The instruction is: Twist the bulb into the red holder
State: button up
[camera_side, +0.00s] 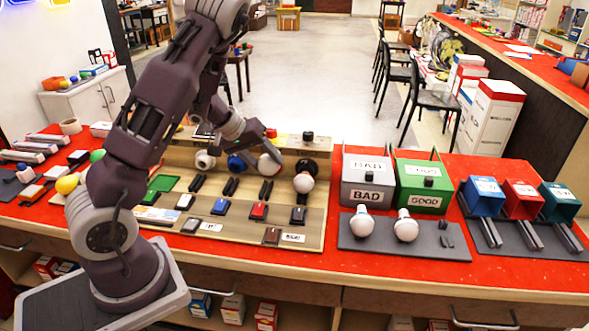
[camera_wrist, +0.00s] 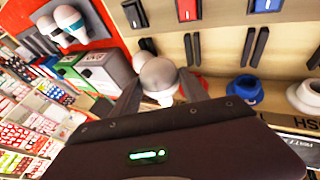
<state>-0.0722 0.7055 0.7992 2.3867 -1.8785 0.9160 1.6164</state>
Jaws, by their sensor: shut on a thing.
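My gripper (camera_side: 262,150) is shut on a white bulb (camera_wrist: 158,75), with one finger on each side of it in the wrist view. In the side view the bulb (camera_side: 268,164) is at the red holder's place in the row, between the blue holder (camera_side: 237,164) and the black holder. The red holder (camera_wrist: 203,84) is mostly hidden behind the finger and bulb in the wrist view. Another white bulb (camera_side: 303,183) is in the black holder (camera_side: 307,167).
A white holder (camera_side: 204,160) stands left of the blue one. Several switches, including a red one (camera_side: 259,211), lie in front. Right are the grey BAD box (camera_side: 367,178), the green GOOD box (camera_side: 422,182) and a tray (camera_side: 436,245) with two bulbs (camera_side: 362,221).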

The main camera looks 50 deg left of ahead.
jog(key=s+a+n+y, duration=0.1)
jog(key=a, duration=0.1)
send_near(270, 185)
jog(key=shift+w+d+f, duration=0.15)
jog(key=shift+d+f, duration=0.5)
jog(key=shift+f, duration=0.15)
jog(key=shift+w+d+f, duration=0.2)
jog(key=shift+d+f, duration=0.45)
jog(key=shift+f, duration=0.2)
jog(key=shift+f, duration=0.1)
jog(key=shift+w+a, duration=0.1)
jog(key=shift+w+a, duration=0.65)
jog(key=shift+w+a, duration=0.4)
dwell(0.7)
jog(key=shift+w+d+g, duration=0.1)
jog(key=shift+w+g, duration=0.05)
jog(key=shift+g, duration=0.25)
jog(key=shift+g+y, duration=0.4)
jog(key=shift+y, duration=0.2)
